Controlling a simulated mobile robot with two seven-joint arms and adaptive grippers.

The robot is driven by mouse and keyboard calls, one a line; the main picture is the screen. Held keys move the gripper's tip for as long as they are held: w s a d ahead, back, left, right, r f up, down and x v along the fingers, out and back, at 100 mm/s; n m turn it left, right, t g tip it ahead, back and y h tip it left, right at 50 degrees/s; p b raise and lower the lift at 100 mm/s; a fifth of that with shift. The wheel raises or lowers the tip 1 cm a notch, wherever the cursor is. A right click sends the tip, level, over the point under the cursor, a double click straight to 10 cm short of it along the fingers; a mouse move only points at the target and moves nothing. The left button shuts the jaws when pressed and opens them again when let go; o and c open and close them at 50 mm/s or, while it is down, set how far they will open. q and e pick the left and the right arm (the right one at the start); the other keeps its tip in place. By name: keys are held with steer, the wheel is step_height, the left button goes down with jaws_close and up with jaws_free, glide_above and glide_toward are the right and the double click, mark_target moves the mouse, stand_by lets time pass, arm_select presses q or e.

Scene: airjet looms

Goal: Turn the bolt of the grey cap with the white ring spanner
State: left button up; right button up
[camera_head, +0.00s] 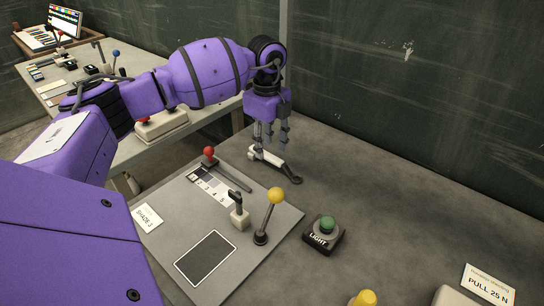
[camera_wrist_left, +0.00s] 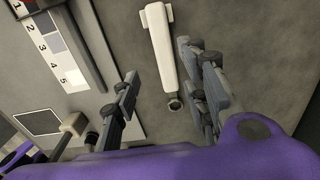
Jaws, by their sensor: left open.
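The white ring spanner (camera_head: 271,159) lies on the grey table below my left gripper, its dark end (camera_head: 294,179) pointing toward the lower right. In the left wrist view the white spanner (camera_wrist_left: 162,48) runs down from the top, ending in a small dark ring-like end (camera_wrist_left: 174,103). My left gripper (camera_head: 270,138) points down and is open. In the wrist view its fingers (camera_wrist_left: 163,88) stand apart on both sides of the spanner, with gaps. I cannot make out the grey cap or its bolt for certain. My right gripper is not in view.
A grey panel (camera_head: 150,243) left of the spanner carries a red-knobbed lever (camera_head: 209,152), a yellow-knobbed lever (camera_head: 276,196) and a small switch (camera_head: 239,217). A green LIGHT button (camera_head: 327,224) stands right of it. The table behind the button is clear up to the dark wall.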

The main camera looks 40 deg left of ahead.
mark_target(270, 156)
arm_select(q)
steer(key=f, duration=0.3)
steer(key=w+f, duration=0.1)
steer(key=f, duration=0.1)
steer(key=shift+d, duration=0.15)
jaws_close()
